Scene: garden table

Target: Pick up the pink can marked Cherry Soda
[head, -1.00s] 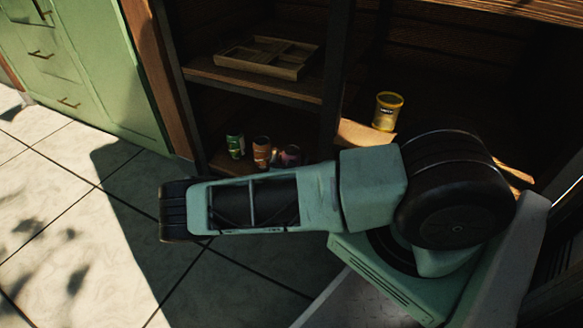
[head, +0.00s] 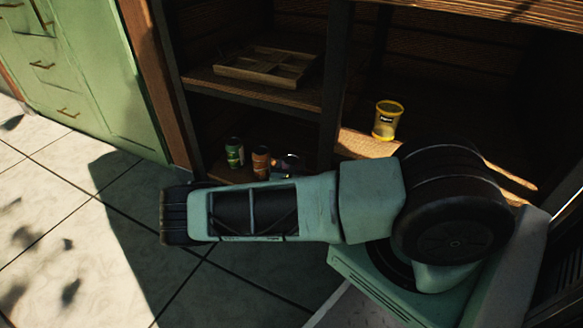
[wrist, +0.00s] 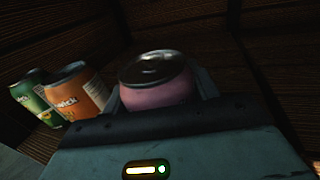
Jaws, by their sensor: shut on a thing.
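In the wrist view a pink can (wrist: 158,92) with a dark metal top stands between the fingers of my gripper (wrist: 160,102), which is shut on it. Its label is hidden, so I cannot read the marking. In the head view the can's place at the right end of the row on the low shelf is dark, partly behind my arm, and the gripper's fingers cannot be made out there.
An orange can (wrist: 82,92) and a green can (wrist: 38,92) stand to the left of the pink one. In the head view a wooden divided tray (head: 265,66) lies on the upper shelf (head: 255,92). A yellow container (head: 386,121) stands in the right bay.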

